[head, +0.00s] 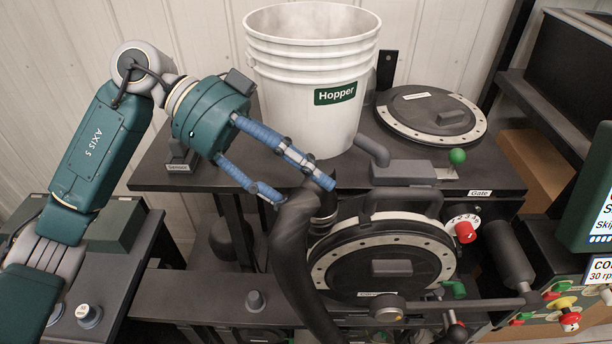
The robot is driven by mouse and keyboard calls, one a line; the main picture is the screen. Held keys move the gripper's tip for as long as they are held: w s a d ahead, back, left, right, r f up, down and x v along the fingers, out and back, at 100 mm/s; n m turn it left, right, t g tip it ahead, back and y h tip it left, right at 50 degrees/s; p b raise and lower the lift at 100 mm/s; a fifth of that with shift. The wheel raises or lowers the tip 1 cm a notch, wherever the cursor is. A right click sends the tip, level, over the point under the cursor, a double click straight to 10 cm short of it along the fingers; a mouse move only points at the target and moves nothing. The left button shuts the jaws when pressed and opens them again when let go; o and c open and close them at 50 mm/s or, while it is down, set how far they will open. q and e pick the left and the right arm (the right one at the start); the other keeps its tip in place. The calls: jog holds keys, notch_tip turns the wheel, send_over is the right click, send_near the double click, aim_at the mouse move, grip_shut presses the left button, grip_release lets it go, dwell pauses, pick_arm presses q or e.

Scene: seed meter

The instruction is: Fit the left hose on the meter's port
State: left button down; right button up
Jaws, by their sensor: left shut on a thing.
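My left gripper (308,193) comes in from the upper left. Its blue fingers are shut on the upper end of a thick black hose (290,245). The hose hangs from the fingers, bending down past the left side of the meter (385,258), a dark round housing with a pale bolted ring. A ribbed dark fitting (326,207) shows just right of the hose's top, at the meter's upper left. The hose's mouth is hidden by the fingers, so I cannot tell whether it touches the port. My right gripper is not in view.
A white bucket labelled Hopper (312,85) stands on the dark bench (215,165) behind the gripper. A round lid (431,113) lies to its right. A green-knobbed gate lever (457,156), a red dial knob (465,232) and a crank (510,250) crowd the right.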

pick_arm(q)
jog(key=shift+f, duration=0.45)
dwell(0.6)
jog(key=c, duration=0.7)
grip_release()
jog(key=shift+c, duration=0.2)
jog(key=v, duration=1.2)
